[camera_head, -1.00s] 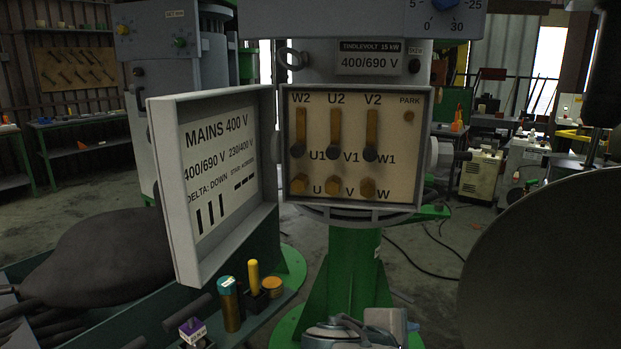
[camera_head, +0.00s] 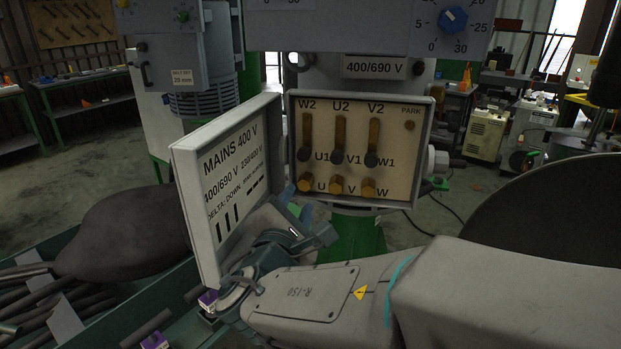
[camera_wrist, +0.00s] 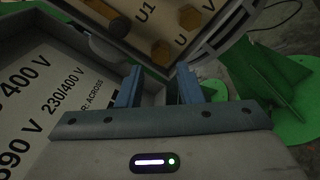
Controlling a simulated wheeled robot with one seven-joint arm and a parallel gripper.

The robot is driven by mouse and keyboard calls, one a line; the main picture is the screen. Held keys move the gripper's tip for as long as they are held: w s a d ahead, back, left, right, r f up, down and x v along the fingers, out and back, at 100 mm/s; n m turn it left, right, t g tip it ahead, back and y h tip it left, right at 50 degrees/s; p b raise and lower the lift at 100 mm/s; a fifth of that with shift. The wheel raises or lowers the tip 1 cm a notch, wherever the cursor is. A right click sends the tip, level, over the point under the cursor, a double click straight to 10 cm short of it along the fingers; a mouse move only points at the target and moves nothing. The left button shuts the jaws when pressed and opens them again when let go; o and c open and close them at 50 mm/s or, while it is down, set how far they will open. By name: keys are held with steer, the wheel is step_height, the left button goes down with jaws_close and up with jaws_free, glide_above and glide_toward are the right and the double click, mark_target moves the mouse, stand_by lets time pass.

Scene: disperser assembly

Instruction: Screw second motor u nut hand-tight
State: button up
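Three brass bars (camera_head: 340,132) run vertically above. My gripper (camera_head: 301,212) is just below the box's lower left corner. In the wrist view my gripper (camera_wrist: 158,85) is open, its two blue-grey fingers apart with nothing between them, short of the U nut.
The box's open lid (camera_head: 190,205), with a printed wiring label, stands left of my gripper and close to it. A green trough (camera_head: 80,325) with dark rods lies lower left. Another motor (camera_head: 195,75) stands behind at left.

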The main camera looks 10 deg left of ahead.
mark_target(305, 186)
steer(key=w+p, duration=0.1)
steer(key=w, duration=0.5)
steer(key=shift+w+a, duration=0.15)
steer(key=shift+w, duration=0.15)
steer(key=c, duration=0.7)
